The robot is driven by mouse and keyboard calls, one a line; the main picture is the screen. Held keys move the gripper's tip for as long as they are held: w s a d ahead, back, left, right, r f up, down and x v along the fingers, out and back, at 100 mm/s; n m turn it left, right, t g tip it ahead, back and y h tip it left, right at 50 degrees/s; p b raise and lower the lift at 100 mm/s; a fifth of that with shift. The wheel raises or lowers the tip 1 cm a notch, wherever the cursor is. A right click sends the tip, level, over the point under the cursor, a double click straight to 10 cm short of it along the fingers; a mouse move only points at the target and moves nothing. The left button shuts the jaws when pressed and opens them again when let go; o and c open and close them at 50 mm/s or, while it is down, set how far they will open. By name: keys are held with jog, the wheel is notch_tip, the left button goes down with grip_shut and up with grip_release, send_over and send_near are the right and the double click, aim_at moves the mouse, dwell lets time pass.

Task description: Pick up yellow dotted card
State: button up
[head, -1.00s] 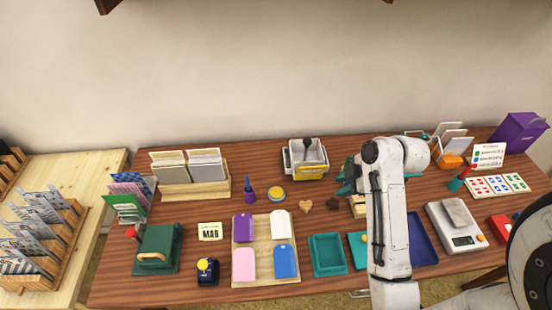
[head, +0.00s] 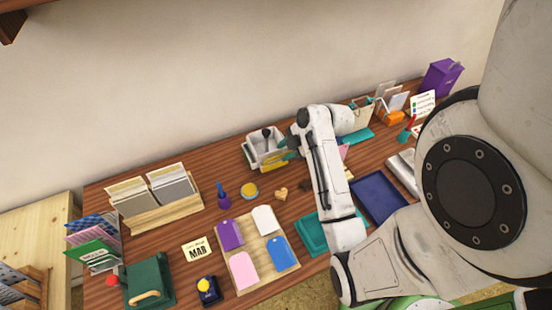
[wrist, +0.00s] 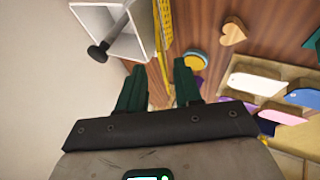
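The yellow dotted card (wrist: 164,28) stands on edge at the front of the white bin, seen nearly edge-on in the wrist view. In the head view the yellow card (head: 272,164) shows low against the bin's front, its right part close to my gripper. My gripper (wrist: 158,67) has two dark green fingers, spread apart, with the thin yellow edge running down into the gap between them. No finger visibly presses on the card. In the head view my gripper (head: 289,150) is at the bin's right front corner, partly hidden by my arm.
The white bin (wrist: 92,22) holds a dark-headed tool (wrist: 98,51). A wooden heart (head: 281,194) and a round yellow-topped tin (head: 250,190) lie in front. A wooden tray (head: 225,258) with coloured tags is nearer. A navy tray (head: 379,198) lies to the right.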

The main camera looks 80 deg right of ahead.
aim_at(279, 157)
jog(key=shift+p+x, duration=0.45)
jog(key=shift+x, duration=1.85)
jog(key=shift+s+a, duration=0.1)
jog(key=shift+a, duration=0.1)
grip_shut()
